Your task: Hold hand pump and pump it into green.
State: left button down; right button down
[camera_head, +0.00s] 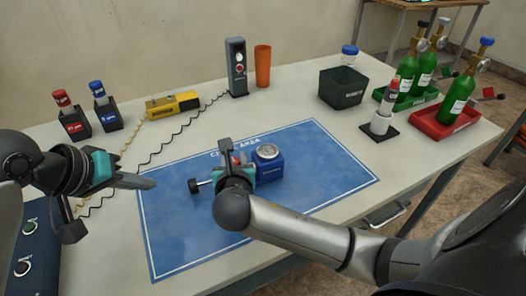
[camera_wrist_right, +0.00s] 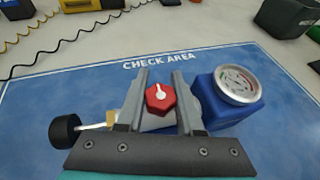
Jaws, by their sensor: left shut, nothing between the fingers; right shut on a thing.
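The hand pump is a blue body (camera_head: 269,170) with a round dial gauge on top, lying on the blue mat. The gauge (camera_wrist_right: 238,84) faces up in the right wrist view; its needle is too small to read against any green band. A red knob (camera_wrist_right: 160,98) and a rod ending in a black handle (camera_wrist_right: 65,131) extend left of the body; the handle (camera_head: 194,187) also shows in the head view. My right gripper (camera_wrist_right: 159,80) is shut on the pump, its fingers either side of the red knob. My left gripper (camera_head: 150,183) is shut and empty, left of the handle and apart from it.
The blue check-area mat (camera_head: 330,165) has free room on its right. Behind it stand red and blue capped holders (camera_head: 75,122), a yellow device (camera_head: 172,104), a grey meter (camera_head: 237,70), an orange cup (camera_head: 263,66) and a black bin (camera_head: 341,88). Green cylinders (camera_head: 456,98) stand in trays at right.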

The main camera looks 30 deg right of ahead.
jog(key=shift+c, duration=2.3)
grip_release()
